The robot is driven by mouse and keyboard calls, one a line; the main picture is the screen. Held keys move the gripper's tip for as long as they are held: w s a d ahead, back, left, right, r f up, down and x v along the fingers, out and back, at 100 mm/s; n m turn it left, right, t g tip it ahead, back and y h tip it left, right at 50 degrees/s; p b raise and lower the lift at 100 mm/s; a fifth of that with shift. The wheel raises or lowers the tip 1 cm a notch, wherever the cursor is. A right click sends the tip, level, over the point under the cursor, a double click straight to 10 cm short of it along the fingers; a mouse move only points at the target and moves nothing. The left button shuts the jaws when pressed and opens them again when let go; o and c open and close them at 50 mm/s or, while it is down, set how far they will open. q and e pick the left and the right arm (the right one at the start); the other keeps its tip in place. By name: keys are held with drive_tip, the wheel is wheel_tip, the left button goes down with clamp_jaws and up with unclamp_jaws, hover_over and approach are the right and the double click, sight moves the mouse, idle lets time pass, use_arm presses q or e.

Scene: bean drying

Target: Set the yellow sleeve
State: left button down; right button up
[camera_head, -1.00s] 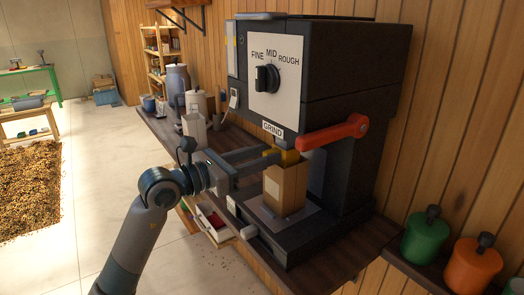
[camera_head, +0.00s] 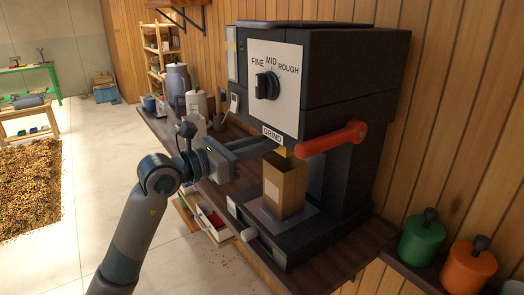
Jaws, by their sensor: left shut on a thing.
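The yellow sleeve (camera_head: 284,151) shows only as a small yellow patch under the grinder's front edge, just above the open brown paper bag (camera_head: 285,188). The rest of it is hidden by the machine's edge and my fingers. My left gripper (camera_head: 264,146) reaches in from the left below the GRIND label and is shut on the sleeve. The dark grinder (camera_head: 345,75) has a FINE, MID, ROUGH dial (camera_head: 266,86) and a red lever (camera_head: 332,138). The bag stands upright on the grinder's base plate. I cannot tell whether the sleeve touches the spout. My right gripper is not in view.
The grinder stands on a dark wooden counter (camera_head: 345,258) along the plank wall. Green (camera_head: 422,240) and orange (camera_head: 468,268) lidded canisters stand at the right. Jars and cups (camera_head: 190,95) stand behind my left gripper.

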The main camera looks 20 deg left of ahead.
use_arm(q)
drive_tip(key=shift+r, duration=0.45)
drive_tip(key=c, duration=1.6)
unclamp_jaws()
drive_tip(key=shift+c, duration=0.2)
drive_tip(key=shift+s+f, duration=0.1)
drive_tip(key=b+v, duration=0.8)
drive_tip(key=v, duration=0.9)
drive_tip(key=shift+s+a, duration=0.1)
drive_tip(key=shift+a, duration=0.05)
